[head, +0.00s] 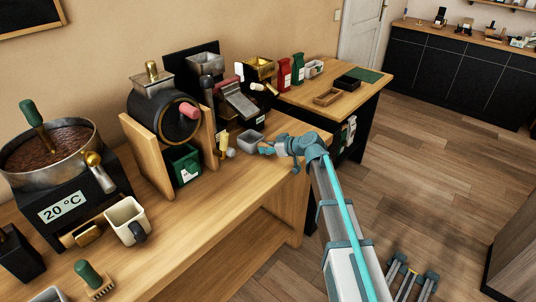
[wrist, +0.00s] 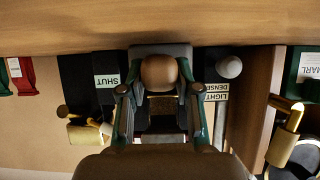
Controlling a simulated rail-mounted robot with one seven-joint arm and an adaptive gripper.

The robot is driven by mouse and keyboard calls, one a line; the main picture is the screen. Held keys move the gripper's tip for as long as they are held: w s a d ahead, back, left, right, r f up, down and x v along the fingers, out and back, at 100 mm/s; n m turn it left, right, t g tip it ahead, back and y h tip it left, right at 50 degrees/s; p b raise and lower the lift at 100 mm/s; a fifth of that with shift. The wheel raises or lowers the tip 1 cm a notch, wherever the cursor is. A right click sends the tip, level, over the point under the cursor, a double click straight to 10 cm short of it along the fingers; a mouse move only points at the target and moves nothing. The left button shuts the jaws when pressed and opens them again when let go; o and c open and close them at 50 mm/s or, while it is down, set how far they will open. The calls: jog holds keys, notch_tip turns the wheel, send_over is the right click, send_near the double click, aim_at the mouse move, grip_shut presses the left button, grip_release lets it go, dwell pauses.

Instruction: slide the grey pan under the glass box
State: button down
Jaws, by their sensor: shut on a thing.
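The grey pan (head: 251,139) is a small open tray near the counter's front edge, below the tilted grey deck of a machine. My gripper (head: 268,148) is at its right side and is shut on it. In the wrist view, the fingers of my gripper (wrist: 159,95) stand either side of a round brown knob (wrist: 160,72), with the grey pan (wrist: 160,50) behind it. The fingers hide part of the pan. I cannot clearly make out the glass box; a gold-rimmed box (head: 258,69) stands behind the pan.
A drum roaster (head: 168,115) with a green bin (head: 184,166) stands to the left, and a white mug (head: 127,220) nearer. The side table (head: 335,108) behind holds bags and trays. A white-grey knob (wrist: 229,66) is close beside the gripper. The front counter strip (head: 225,205) is clear.

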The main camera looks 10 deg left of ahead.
aim_at(261, 143)
jog(key=shift+w+a+b, duration=0.2)
jog(key=shift+w+a, duration=0.25)
jog(key=shift+a, duration=0.2)
jog(key=shift+w+a+b, duration=0.2)
jog(key=shift+w+a, duration=0.2)
jog(key=shift+a, duration=0.25)
jog(key=shift+w+a, duration=0.15)
jog(key=shift+a, duration=0.3)
jog(key=shift+w+a, duration=0.1)
jog(key=shift+w+a+b, duration=0.3)
jog(key=shift+w+a, duration=0.1)
jog(key=shift+a, duration=0.25)
jog(key=shift+w+a+b, duration=0.25)
jog(key=shift+w+a, duration=0.15)
jog(key=shift+a, duration=0.3)
jog(key=shift+w+a+b, duration=0.3)
jog(key=shift+w+a, duration=0.1)
jog(key=shift+a, duration=0.25)
jog(key=c, duration=0.7)
grip_release()
jog(key=shift+d, duration=0.1)
